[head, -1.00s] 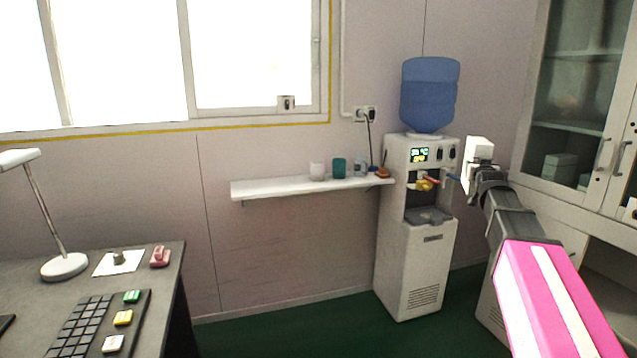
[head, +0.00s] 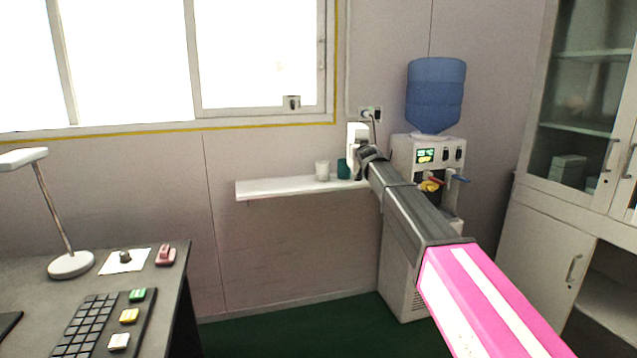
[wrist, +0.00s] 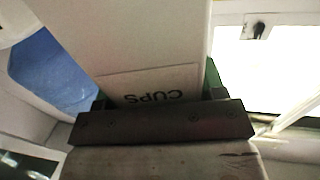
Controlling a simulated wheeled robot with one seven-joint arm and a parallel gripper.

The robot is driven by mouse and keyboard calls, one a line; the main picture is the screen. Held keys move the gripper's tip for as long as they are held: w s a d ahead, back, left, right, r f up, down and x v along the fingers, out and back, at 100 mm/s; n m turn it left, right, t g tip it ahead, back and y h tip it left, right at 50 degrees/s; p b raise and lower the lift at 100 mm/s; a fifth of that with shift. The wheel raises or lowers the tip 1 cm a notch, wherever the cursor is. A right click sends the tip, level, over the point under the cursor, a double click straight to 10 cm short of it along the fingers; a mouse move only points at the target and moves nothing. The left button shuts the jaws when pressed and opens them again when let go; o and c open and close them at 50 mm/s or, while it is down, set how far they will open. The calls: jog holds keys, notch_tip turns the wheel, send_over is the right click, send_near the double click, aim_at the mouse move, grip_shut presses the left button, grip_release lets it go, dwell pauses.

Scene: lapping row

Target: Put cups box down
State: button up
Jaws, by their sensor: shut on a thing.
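The cups box is a pale box with "CUPS" printed on it, upside down in the wrist view (wrist: 150,50). My gripper (wrist: 160,105) is shut on its near end. In the head view the box (head: 356,136) shows as a small white block at the end of my arm. It is held up in front of the wall, above the right part of the white shelf (head: 280,188). My gripper's fingers are mostly hidden behind my own wrist in the head view.
A white cup (head: 322,170) and a teal cup (head: 343,169) stand on the shelf. A water dispenser (head: 400,150) with a blue bottle (head: 436,95) is right of it. My arm hides the shelf's right end. The shelf's left part is bare.

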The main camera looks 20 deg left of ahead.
jog(key=s+a+n+g+y, duration=0.15)
jog(key=s+a, duration=0.25)
jog(key=a, duration=1)
jog(key=s+a+n+g+y, duration=0.15)
jog(key=s+a, duration=0.25)
jog(key=a, duration=0.9)
jog(key=shift+m+t, duration=0.3)
jog(key=shift+t, duration=0.2)
jog(key=shift+w+d+f, duration=0.45)
jog(key=shift+w+f, duration=1.25)
jog(key=shift+w, duration=0.1)
jog(key=shift+w+d+f, duration=0.5)
jog(key=shift+w+f, duration=1.2)
jog(key=shift+w, duration=0.05)
jog(key=shift+w+d+f, duration=0.45)
jog(key=shift+w+f, duration=1.25)
jog(key=shift+w, duration=0.1)
jog(key=shift+f, duration=0.15)
jog(key=o, duration=1.1)
jog(key=shift+r, duration=0.2)
jog(key=v, duration=1.2)
jog(key=shift+d+f, duration=0.1)
jog(key=shift+d, duration=0.05)
